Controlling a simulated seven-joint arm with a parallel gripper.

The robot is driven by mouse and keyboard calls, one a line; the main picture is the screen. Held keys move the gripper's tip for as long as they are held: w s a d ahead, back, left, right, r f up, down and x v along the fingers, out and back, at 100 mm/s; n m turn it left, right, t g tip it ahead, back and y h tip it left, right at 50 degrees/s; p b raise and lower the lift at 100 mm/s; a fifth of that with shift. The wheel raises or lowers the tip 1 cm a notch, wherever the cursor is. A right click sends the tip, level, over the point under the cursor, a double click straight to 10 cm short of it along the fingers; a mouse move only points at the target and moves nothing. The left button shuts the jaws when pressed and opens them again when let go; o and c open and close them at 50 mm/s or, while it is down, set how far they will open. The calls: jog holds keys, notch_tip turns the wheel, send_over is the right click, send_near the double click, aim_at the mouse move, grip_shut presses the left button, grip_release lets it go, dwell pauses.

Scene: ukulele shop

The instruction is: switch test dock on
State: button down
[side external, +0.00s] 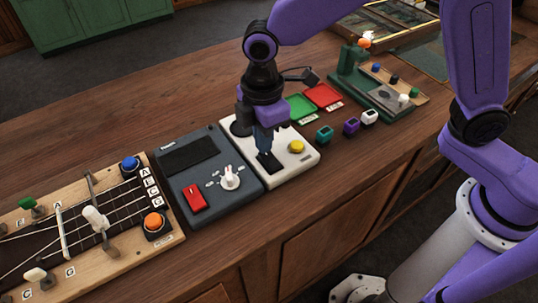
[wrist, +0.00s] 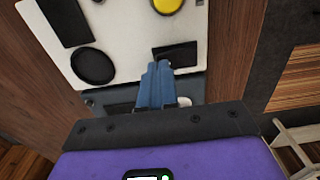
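Two units lie side by side on the bench, and I cannot tell by sight which is the test dock. The white unit (side external: 291,177) has a yellow button (side external: 297,146), a round black pad (side external: 240,128) and a small black rectangle (side external: 268,163). The dark grey unit (side external: 228,206) has a black panel, a white knob (side external: 230,178) and a red rocker switch (side external: 194,198). My gripper (side external: 266,149) points down over the white unit, close to the black rectangle. In the wrist view its blue fingers (wrist: 158,66) are together, with nothing visible between them. Contact cannot be told.
A wooden string jig (side external: 117,251) with blue and orange buttons lies left. Green (side external: 299,106) and red (side external: 323,95) trays lie behind the white unit. Teal, purple and white blocks (side external: 351,126) stand right of it, before a green fixture (side external: 352,68). Front bench edge is clear.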

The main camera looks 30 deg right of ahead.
jog(key=shift+f, duration=0.45)
dwell(0.3)
jog(key=shift+r, duration=3.55)
jog(key=s+d+f+m, duration=0.1)
jog(key=s+d+m, duration=0.1)
jog(key=s+d, duration=0.8)
jog(key=s+d+f+m, duration=0.1)
jog(key=s+d+m, duration=0.2)
jog(key=s+d, duration=0.7)
jog(key=d, duration=0.4)
jog(key=shift+d, duration=0.35)
